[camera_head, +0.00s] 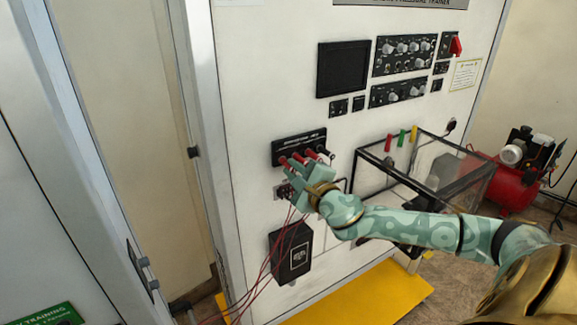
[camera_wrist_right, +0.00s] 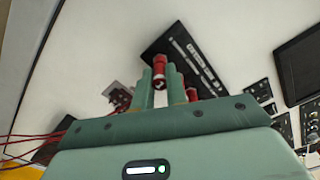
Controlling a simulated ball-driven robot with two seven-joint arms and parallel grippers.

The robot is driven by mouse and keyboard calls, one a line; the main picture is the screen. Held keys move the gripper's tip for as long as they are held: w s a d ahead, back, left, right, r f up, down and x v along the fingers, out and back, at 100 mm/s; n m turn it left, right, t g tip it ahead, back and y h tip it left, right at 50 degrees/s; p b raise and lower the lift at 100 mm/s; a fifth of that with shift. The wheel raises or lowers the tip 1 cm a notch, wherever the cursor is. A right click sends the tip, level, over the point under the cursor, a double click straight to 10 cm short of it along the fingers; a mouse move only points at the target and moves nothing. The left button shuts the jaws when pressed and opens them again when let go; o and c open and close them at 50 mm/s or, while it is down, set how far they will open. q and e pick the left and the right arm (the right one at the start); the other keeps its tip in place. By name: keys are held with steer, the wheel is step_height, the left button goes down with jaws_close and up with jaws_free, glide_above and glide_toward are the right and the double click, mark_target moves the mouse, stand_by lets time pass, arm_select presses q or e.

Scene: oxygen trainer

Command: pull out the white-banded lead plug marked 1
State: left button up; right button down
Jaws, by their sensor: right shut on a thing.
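My right gripper (camera_head: 297,181) is at the black socket panel (camera_head: 300,143) on the white trainer front, among several red lead plugs (camera_head: 310,154). In the right wrist view its two green fingers (camera_wrist_right: 160,88) are shut on a red plug (camera_wrist_right: 159,66) with a pale band, which stands up between the fingertips. The panel (camera_wrist_right: 187,55) lies right behind it. I cannot read a number on the plug, nor tell whether it is still in its socket. Another red plug (camera_wrist_right: 191,94) shows beside the right finger. My left gripper is not in view.
Thin red leads (camera_head: 268,262) hang below the panel past a black box (camera_head: 291,252). A clear case with a black frame (camera_head: 440,176) juts out on the right. A yellow platform (camera_head: 355,298) lies below. A red compressor (camera_head: 512,187) stands far right.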

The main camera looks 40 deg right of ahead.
mark_target(294, 171)
steer(key=shift+s+a+p, duration=0.15)
steer(key=shift+s+p, duration=0.2)
steer(key=shift+s, duration=0.9)
steer(key=shift+s+a+p, duration=0.15)
steer(key=shift+s+p, duration=0.15)
steer(key=shift+s, duration=0.9)
